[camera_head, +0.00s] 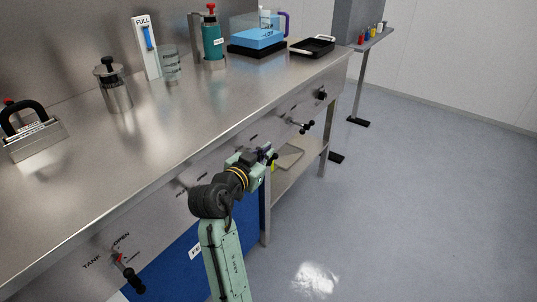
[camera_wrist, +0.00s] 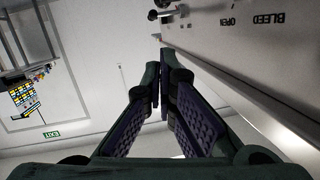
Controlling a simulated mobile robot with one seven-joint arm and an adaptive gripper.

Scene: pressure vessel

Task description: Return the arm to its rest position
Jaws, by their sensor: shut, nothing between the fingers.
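My arm, pale green with dark joints, rises from the bottom middle of the head view and reaches up and right along the front of the steel bench (camera_head: 215,110). My gripper (camera_head: 270,155) is beside the bench front, apart from the things on the top. In the wrist view my gripper (camera_wrist: 164,95) shows two purple ribbed finger pads that converge to meet at the tips, with nothing between them. The front panel (camera_wrist: 245,45) marked "BLEED OPEN" runs close along the right of the wrist view.
A black-handled lever (camera_head: 130,278) marked "TANK OPEN" juts from the bench front at lower left. Another black-tipped lever (camera_head: 302,127) and a knob (camera_head: 320,94) stick out farther right. A lower shelf (camera_head: 288,156) lies beneath. The floor (camera_head: 420,200) at right is clear.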

